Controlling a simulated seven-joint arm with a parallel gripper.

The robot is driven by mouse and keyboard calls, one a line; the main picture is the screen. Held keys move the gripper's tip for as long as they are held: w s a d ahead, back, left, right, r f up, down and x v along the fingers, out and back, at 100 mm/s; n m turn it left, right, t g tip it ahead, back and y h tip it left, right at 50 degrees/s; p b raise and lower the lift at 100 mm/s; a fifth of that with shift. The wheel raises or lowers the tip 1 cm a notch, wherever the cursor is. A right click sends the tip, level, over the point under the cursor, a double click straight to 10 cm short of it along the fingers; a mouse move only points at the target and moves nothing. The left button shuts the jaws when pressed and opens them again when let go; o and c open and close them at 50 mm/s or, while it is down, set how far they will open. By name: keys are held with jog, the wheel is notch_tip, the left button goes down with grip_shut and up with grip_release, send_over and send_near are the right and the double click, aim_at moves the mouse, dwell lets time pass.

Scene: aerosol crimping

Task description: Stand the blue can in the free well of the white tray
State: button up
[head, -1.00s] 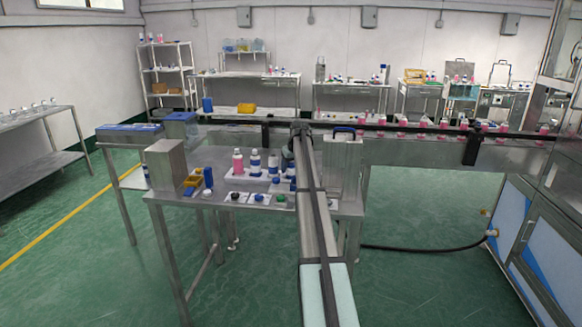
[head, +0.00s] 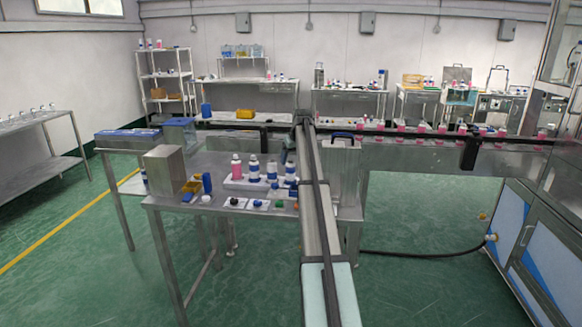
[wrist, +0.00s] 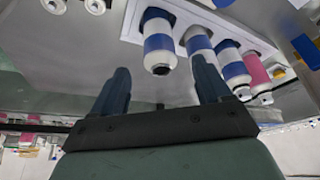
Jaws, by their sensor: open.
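The white tray (head: 232,184) stands on the steel table, holding a pink bottle (head: 236,167) and white containers with blue bands. In the wrist view the tray (wrist: 184,10) is at the top, with three blue-banded containers and the pink bottle (wrist: 257,72). A slim blue object, seemingly the blue can (head: 207,183), stands left of the tray, beside a yellow box. My gripper (wrist: 160,64) is open, with nothing clearly held. The nearest blue-banded container (wrist: 159,47) appears between its fingertips in the picture; contact cannot be told. The free well cannot be made out.
Small caps on pale cards (head: 257,204) lie along the table's front. A steel box (head: 165,168) and yellow box (head: 190,187) stand at its left. A steel case with a blue handle (head: 341,158) stands right of my arm. A conveyor with pink bottles (head: 420,127) runs behind.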

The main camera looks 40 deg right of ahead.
jog(key=shift+v, duration=1.95)
